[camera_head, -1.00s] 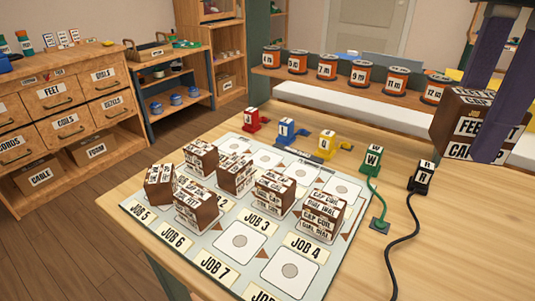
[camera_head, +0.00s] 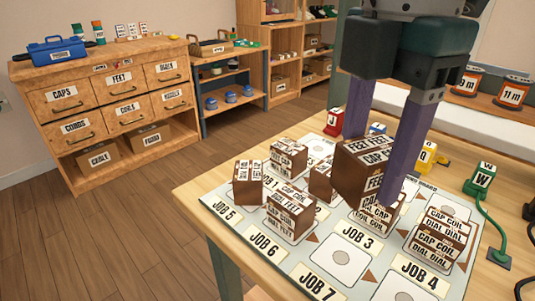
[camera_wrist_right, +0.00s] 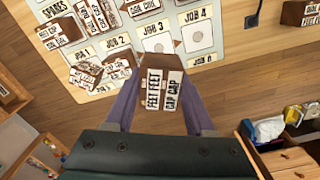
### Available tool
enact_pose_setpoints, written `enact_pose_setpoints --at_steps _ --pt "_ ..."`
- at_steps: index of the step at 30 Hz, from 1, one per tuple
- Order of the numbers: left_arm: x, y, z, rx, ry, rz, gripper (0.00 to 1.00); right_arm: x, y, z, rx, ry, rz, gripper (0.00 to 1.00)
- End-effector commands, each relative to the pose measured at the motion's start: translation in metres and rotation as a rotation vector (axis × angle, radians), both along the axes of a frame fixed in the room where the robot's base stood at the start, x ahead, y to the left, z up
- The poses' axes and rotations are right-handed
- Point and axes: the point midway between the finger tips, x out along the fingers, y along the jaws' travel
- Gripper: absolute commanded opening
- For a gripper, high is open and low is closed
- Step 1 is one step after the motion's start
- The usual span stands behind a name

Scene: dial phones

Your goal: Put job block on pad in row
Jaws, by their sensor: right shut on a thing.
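My right gripper (camera_head: 393,185) is shut on a brown job block (camera_head: 365,167) with white FEET and CAP labels. It holds the block above the job board, in front of part of a labelled block near JOB 3. In the right wrist view the held block (camera_wrist_right: 163,90) sits between the purple fingers, its FEET FEET and CAP CAP labels showing. The board (camera_head: 262,243) has rows of pads with JOB labels. Bare pads show near JOB 7 (camera_head: 338,262) and at the bottom edge (camera_head: 400,291). My left gripper is not in view.
Several labelled blocks stand on the board, by JOB 5 (camera_head: 248,186), JOB 6 (camera_head: 290,214) and JOB 4 (camera_head: 440,238). A green W plug (camera_head: 482,178) with a cable is at right. A drawer cabinet (camera_head: 110,110) stands at the back left.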

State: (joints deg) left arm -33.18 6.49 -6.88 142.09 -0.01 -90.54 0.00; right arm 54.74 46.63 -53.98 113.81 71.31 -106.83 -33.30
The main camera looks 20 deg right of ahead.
Motion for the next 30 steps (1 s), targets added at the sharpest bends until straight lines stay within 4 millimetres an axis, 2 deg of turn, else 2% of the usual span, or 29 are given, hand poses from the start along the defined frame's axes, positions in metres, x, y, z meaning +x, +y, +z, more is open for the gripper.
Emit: enact_pose_setpoints --at_steps 1,3,6,11,18,22,30 --pt "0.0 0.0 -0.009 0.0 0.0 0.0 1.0 -0.001 0.0 -0.019 -0.001 0.004 -0.002 0.0" --pt "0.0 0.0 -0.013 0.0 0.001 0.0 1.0 -0.001 0.0 -0.035 -0.001 0.003 -0.001 0.0" --pt "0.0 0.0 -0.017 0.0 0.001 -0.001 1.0 0.0 0.0 -0.051 0.0 0.001 -0.001 0.0" --pt "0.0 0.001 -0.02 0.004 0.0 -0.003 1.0 0.0 0.0 -0.063 0.001 0.0 -0.001 0.0" --pt "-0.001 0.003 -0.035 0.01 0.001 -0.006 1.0 0.0 0.0 -0.106 0.0 0.002 -0.001 0.0" --pt "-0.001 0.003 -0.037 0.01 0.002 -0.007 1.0 0.0 0.0 -0.116 0.0 0.0 0.0 0.0" --pt "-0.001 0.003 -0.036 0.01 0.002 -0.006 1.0 0.0 0.0 -0.116 0.0 -0.001 0.0 0.0"
